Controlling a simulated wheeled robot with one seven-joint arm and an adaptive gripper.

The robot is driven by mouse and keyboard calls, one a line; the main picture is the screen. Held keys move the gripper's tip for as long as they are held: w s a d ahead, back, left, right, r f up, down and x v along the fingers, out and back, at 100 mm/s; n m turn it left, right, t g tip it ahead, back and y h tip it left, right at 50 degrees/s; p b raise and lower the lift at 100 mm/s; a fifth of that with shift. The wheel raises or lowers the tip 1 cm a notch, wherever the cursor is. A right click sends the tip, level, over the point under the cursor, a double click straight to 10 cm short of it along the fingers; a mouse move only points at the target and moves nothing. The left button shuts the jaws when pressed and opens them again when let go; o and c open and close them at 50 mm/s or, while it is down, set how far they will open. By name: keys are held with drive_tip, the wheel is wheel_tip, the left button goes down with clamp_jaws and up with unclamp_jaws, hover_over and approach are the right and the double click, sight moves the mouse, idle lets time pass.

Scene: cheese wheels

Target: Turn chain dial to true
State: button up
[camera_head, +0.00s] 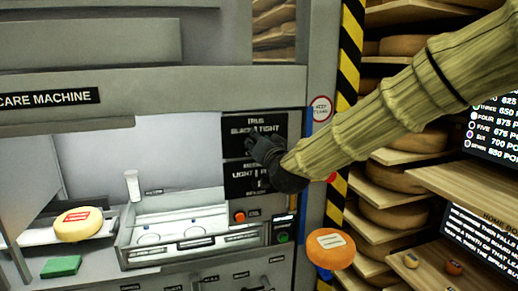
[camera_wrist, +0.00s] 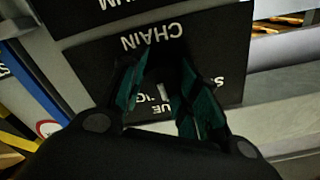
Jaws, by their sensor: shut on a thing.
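The chain dial (camera_wrist: 163,92) sits on a black panel labelled CHAIN, which appears upside down in the wrist view. My gripper (camera_wrist: 163,80) has its two dark green fingers on either side of the dial and is shut on it. In the head view my gripper (camera_head: 262,148) reaches from the right to the upper black panel (camera_head: 252,124) on the machine's right side. There the gripper covers the dial, so its pointing direction cannot be told.
A second black panel (camera_head: 246,180) lies just below. An orange button (camera_head: 239,217) and a green button (camera_head: 283,237) are lower down. A yellow cheese wheel (camera_head: 79,224) and a green block (camera_head: 61,266) lie left. Cheese shelves stand at right, past a striped post (camera_head: 350,45).

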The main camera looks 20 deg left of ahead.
drive_tip(key=shift+m, duration=0.3)
drive_tip(key=o, duration=1)
drive_tip(key=shift+d, duration=0.1)
drive_tip(key=v, duration=1.2)
